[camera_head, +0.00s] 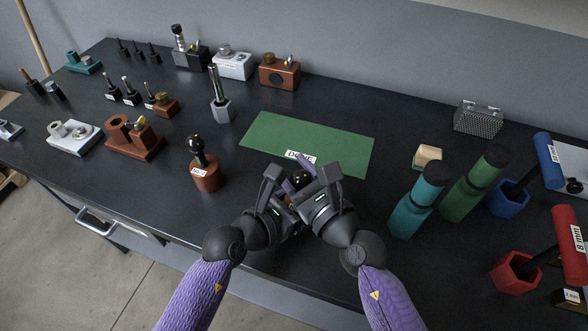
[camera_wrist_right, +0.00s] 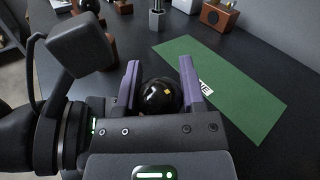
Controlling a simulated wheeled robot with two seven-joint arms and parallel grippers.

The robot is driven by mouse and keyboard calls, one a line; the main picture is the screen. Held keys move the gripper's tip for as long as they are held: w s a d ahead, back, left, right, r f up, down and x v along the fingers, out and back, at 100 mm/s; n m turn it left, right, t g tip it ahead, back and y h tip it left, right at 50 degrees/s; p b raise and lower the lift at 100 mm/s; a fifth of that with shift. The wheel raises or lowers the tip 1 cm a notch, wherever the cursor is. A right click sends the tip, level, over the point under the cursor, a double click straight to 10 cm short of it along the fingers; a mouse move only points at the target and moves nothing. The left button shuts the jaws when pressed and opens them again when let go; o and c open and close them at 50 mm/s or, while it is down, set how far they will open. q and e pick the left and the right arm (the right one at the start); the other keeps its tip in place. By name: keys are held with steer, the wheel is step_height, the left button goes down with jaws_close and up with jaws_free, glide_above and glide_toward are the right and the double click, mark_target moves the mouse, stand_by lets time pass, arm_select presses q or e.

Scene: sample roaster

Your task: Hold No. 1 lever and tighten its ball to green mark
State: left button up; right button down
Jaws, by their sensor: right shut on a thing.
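A black ball (camera_head: 303,178) shows among my two grippers near the table's front edge. The lever below it and its base are mostly hidden by the grippers. In the right wrist view the ball (camera_wrist_right: 161,96) sits between the two purple fingers of my right gripper (camera_wrist_right: 160,85), which is shut on it. A small yellow mark shows on the ball; I see no green mark. My left gripper (camera_head: 284,187) is close on the left, low beside the lever; its fingertips are mostly hidden, so its grip cannot be told. Its dark body (camera_wrist_right: 82,45) shows in the right wrist view.
A second black-ball lever on a labelled red-brown base (camera_head: 206,179) stands just left of my grippers. A green mat (camera_head: 335,142) labelled DONE lies bare behind them. Teal (camera_head: 417,203) and green (camera_head: 473,187) cylinders stand to the right. Small fixtures fill the back left.

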steer(key=shift+h, duration=0.3)
steer(key=shift+c, duration=1)
jaws_free()
steer(key=shift+s+d, duration=0.1)
steer(key=v, duration=1.2)
steer(key=shift+f, duration=0.2)
